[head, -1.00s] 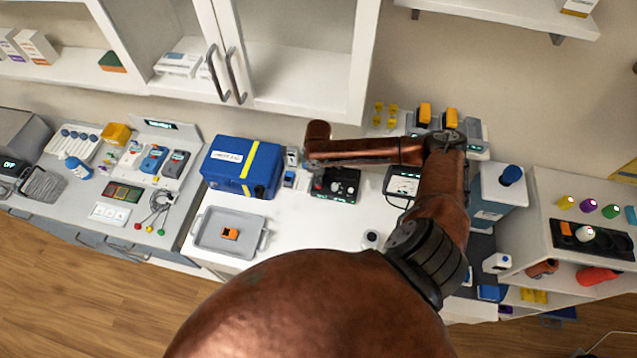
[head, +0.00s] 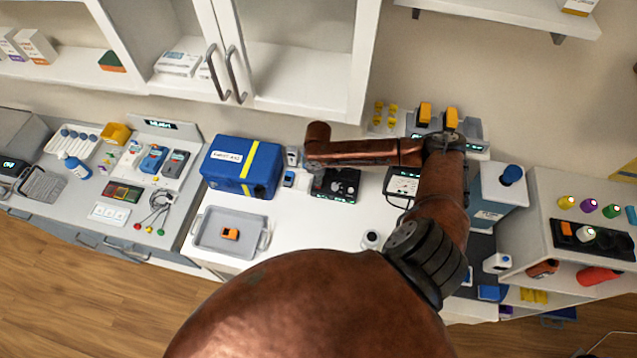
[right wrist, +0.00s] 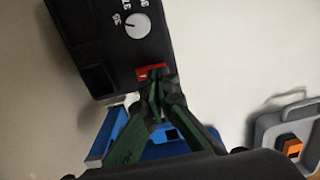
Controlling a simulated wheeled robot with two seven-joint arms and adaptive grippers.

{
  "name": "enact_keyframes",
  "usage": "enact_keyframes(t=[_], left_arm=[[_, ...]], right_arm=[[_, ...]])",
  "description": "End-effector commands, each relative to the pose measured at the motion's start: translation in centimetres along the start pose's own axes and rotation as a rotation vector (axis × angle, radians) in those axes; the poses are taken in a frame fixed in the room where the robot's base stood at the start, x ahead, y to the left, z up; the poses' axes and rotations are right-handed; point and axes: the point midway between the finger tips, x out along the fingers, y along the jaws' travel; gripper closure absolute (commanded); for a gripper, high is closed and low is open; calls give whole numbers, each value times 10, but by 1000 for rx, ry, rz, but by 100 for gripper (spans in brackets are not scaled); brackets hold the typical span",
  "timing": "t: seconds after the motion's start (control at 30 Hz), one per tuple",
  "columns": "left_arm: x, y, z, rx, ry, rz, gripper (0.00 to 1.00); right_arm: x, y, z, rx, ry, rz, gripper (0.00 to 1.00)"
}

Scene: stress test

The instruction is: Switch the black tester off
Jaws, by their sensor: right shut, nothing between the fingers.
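The black tester (head: 345,186) lies on the white counter right of the blue case, partly covered by my right arm in the head view. In the right wrist view the black tester (right wrist: 100,30) shows a white dial (right wrist: 138,25) and a red switch (right wrist: 150,70) near its edge. My right gripper (right wrist: 157,84) is shut and empty, its green-and-dark fingertips at the red switch and covering part of it. I cannot tell whether they touch it or which way the switch is set. My left gripper is not in view.
The blue case (head: 241,166) stands close to the left of the tester. A grey tray (head: 204,240) with an orange item (head: 230,234) is in front of it. A meter (head: 402,182) stands to the right, beside my arm. The counter front is mostly clear.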

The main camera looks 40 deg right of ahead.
Motion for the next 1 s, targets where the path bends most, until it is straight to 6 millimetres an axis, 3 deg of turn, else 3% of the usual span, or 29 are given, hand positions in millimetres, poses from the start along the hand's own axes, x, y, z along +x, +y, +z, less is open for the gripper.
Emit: enact_keyframes(t=[1.0], left_arm=[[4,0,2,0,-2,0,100]], right_arm=[[15,0,0,0,0,-1,100]])
